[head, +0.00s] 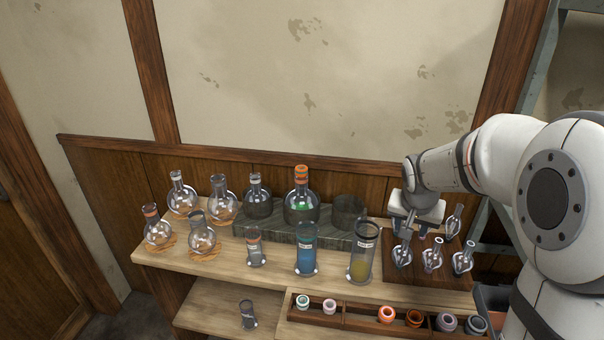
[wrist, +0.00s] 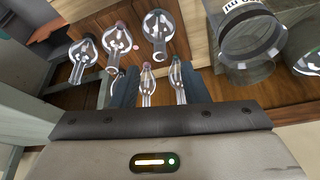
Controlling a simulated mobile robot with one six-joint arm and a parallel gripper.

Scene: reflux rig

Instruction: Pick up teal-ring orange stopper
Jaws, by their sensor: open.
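Several small ring-shaped stoppers sit in a wooden tray (head: 357,319) on the lower front shelf in the head view. Two are orange: a bright one with a pale centre (head: 386,314) and a browner one (head: 414,318). I cannot make out a teal ring on either. My gripper (head: 404,222) is above the dark board at the right of the bench, behind and above the tray. In the wrist view my gripper (wrist: 156,82) is open, with two clear glass bulb pieces (wrist: 147,84) showing between its fingers. No stopper tray is recognisable in the wrist view.
Glass bulb pieces (head: 463,258) stand on the dark board near my gripper. Cylinders with blue (head: 306,255) and yellow (head: 361,262) contents stand left of it. A green-liquid flask (head: 301,208) and several clear flasks (head: 182,200) stand further left. A wall is behind.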

